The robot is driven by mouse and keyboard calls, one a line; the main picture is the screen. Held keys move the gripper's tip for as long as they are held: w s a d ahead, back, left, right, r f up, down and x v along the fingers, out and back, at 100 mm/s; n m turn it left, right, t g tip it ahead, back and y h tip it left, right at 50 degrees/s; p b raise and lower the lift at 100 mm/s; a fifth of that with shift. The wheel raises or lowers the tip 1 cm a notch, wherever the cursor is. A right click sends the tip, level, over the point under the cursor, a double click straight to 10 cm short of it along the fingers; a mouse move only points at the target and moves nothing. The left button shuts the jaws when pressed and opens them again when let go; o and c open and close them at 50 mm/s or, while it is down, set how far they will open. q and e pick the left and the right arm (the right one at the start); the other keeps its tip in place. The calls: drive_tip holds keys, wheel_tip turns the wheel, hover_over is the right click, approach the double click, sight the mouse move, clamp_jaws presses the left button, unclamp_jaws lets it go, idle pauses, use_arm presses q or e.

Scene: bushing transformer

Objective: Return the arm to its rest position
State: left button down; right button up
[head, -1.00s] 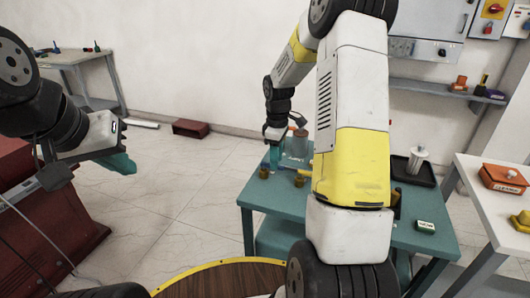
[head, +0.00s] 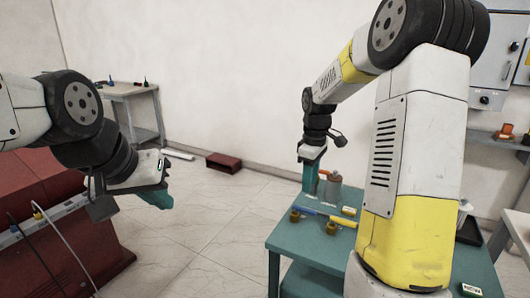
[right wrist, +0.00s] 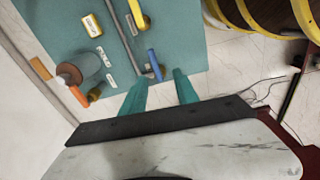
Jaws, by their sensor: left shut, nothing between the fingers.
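My left gripper (head: 158,198) has teal fingers and hangs at the left of the head view, above the floor beside the red cabinet. It is shut and empty. My right gripper (head: 310,178) points down over the back left part of the teal table (head: 290,243). In the right wrist view its two teal fingers (right wrist: 163,76) stand apart. A blue-handled tool (right wrist: 154,63) lies on the table close to the fingertips, and I see nothing gripped. My right arm's white and yellow links hide much of the table in the head view.
The red cabinet (head: 80,240) is at the left. A grey side table (head: 130,92) and a dark red box (head: 223,162) are further back. Floor between is clear.

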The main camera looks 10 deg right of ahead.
drive_tip(key=s+a+r+m+t, duration=0.2)
drive_tip(key=s+r+m, duration=0.1)
drive_tip(key=s, duration=0.4)
drive_tip(key=s+a+r+m+t+y, duration=0.1)
drive_tip(key=s+a+r+m, duration=0.1)
drive_tip(key=s+r, duration=0.3)
drive_tip(key=s+a+r+m+t+y, duration=0.1)
drive_tip(key=s+a+r+m+t, duration=0.1)
drive_tip(key=s, duration=0.9)
drive_tip(key=shift+s+a+r+m+t, duration=0.3)
drive_tip(key=shift+a+r+m, duration=0.15)
drive_tip(key=shift+r+m, duration=0.8)
drive_tip(key=shift+f, duration=0.2)
